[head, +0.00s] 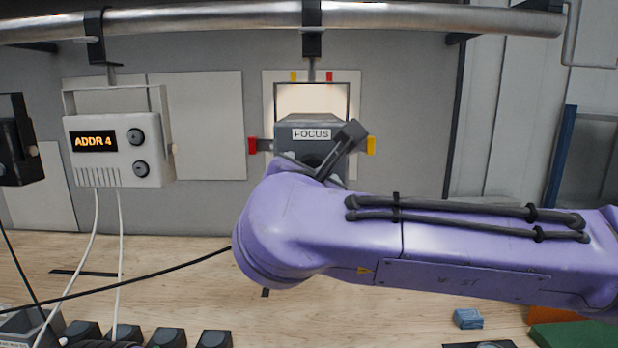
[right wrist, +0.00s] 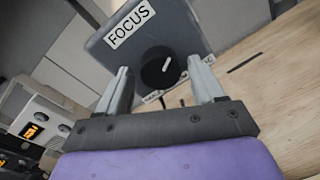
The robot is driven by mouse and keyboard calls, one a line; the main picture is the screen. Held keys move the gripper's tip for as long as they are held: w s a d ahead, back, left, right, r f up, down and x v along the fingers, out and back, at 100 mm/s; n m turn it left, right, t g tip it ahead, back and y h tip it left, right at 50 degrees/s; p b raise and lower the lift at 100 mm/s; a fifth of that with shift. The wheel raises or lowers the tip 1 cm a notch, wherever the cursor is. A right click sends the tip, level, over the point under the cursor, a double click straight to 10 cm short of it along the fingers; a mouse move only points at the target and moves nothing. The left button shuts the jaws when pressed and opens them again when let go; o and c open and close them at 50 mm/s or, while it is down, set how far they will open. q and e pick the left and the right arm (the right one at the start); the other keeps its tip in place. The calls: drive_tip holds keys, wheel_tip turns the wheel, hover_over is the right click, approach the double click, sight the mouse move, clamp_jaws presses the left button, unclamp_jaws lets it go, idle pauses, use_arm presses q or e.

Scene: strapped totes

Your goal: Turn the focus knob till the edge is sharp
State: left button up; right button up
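The grey lamp housing labelled FOCUS (head: 285,128) hangs from the overhead pipe in the head view, partly covered by my right arm. In the right wrist view its black focus knob (right wrist: 155,72), with a white pointer mark, faces my right gripper (right wrist: 160,63). The gripper's two fingers are apart, one on each side of the knob in the picture; I cannot tell whether they touch it. A bright rectangle (head: 310,97) shows on the wall panel behind the housing; its edge sharpness is hard to judge. My left gripper is not in view.
A white box reading ADDR 4 (head: 153,168) with two knobs hangs at the left. Red (head: 252,145) and yellow (head: 371,146) tabs flank the housing. Cables cross the left side. A blue block (head: 467,319) lies on the wooden bench at the lower right.

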drive_tip(key=s+b, duration=0.4)
drive_tip(key=s, duration=0.6)
drive_tip(key=shift+s+a+r, duration=0.15)
drive_tip(key=shift+s+a, duration=0.1)
drive_tip(key=shift+a, duration=0.15)
drive_tip(key=shift+r, duration=0.1)
